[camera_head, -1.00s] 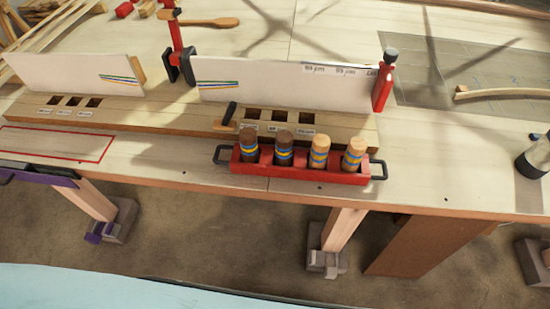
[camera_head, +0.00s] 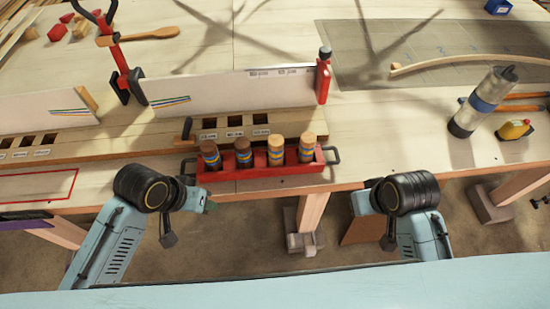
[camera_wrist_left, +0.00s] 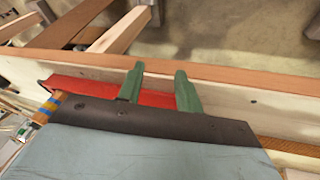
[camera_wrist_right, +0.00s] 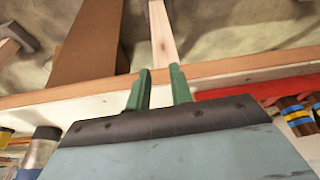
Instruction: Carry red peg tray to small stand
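The red peg tray (camera_head: 262,175) sits at the bench's front edge, with black handles at both ends and several banded wooden pegs upright in it. It also shows in the left wrist view (camera_wrist_left: 70,88) and right wrist view (camera_wrist_right: 250,91). My left gripper (camera_head: 209,206) is in front of the tray's left end, apart from it; its green fingers are spread and empty in its wrist view (camera_wrist_left: 160,72). I cannot identify the small stand.
A wooden base with labelled sockets (camera_head: 355,127) and a white panel (camera_head: 230,96) stand behind the tray. A red clamp (camera_head: 323,80) is at the panel's right end.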

